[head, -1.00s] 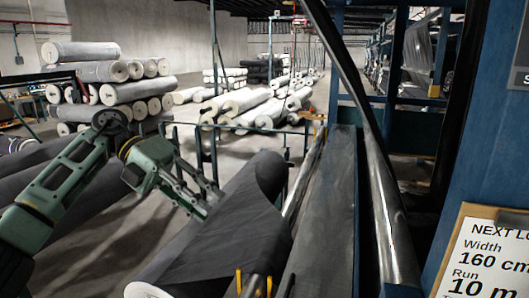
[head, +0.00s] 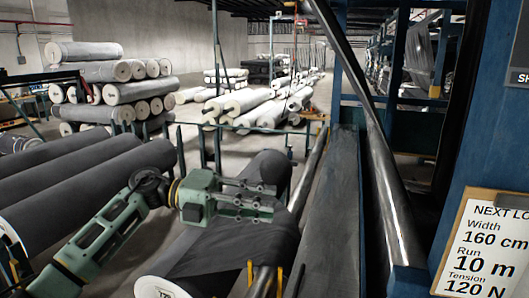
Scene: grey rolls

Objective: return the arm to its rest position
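My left arm comes in from the lower left, with green links and a dark wrist joint. Its green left gripper (head: 280,202) points right, above the dark grey roll (head: 185,262) in the front middle. The fingers look spread, and I see nothing between them. They hide part of the roll and its loose dark sheet (head: 262,242); whether they touch the sheet is unclear. My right gripper is not in view.
Large dark rolls (head: 75,180) lie at the left. Stacked grey rolls (head: 130,92) stand behind them. A blue machine frame (head: 475,150) with a metal bar (head: 385,190) and a clipboard (head: 483,250) fills the right. Pale rolls (head: 250,105) lie on the far floor.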

